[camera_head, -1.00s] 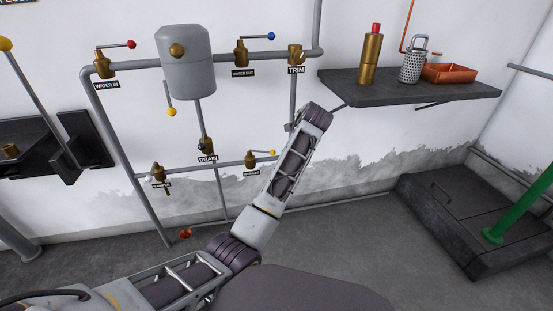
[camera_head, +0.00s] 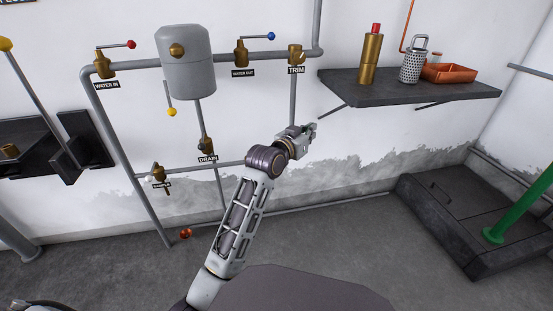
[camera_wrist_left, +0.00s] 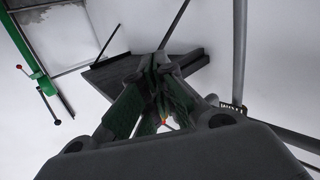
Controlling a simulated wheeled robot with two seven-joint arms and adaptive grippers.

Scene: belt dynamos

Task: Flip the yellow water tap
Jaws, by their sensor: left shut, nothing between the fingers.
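A yellow-knobbed lever (camera_head: 172,112) hangs below the grey tank (camera_head: 186,65) on the wall, in the head view. My left gripper (camera_head: 311,130) is raised in front of the wall, below the TRIM valve (camera_head: 296,55) and to the right of the vertical pipe, touching no tap that I can see. In the left wrist view the fingers (camera_wrist_left: 161,62) are shut together and empty. My right gripper is not in view.
The WATER IN valve (camera_head: 106,67) has a red knob; the WATER OUT valve (camera_head: 241,54) has a blue one. The DRAIN valve (camera_head: 207,146) is lower. A dark shelf (camera_head: 400,91) with several items juts out at right. A green post (camera_head: 515,214) stands farther right.

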